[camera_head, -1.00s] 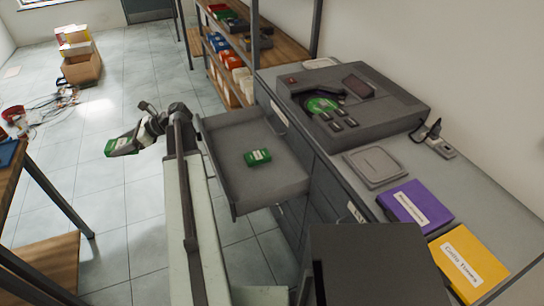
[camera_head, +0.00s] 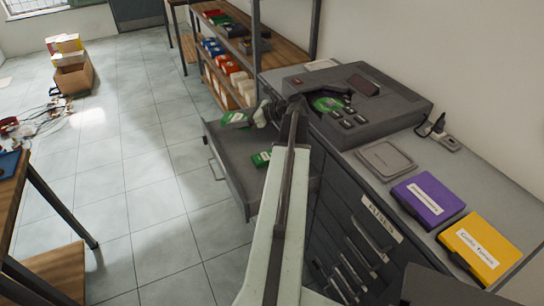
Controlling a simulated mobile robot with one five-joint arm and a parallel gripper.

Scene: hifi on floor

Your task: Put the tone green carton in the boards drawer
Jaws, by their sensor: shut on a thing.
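A green carton (camera_head: 234,120) with a pale side is held by my gripper (camera_head: 250,117), which is shut on it. Both are above the open grey drawer (camera_head: 227,153), towards its far side. A second green carton (camera_head: 260,159) with a white label lies inside the drawer, partly hidden by my arm. My arm covers the right part of the drawer. No label naming this drawer can be read.
The drawer belongs to a grey cabinet with a hi-fi unit (camera_head: 352,105), a grey case (camera_head: 385,160), a purple folder (camera_head: 428,199) and a yellow folder (camera_head: 481,248) on top. A shelf (camera_head: 237,60) stands behind.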

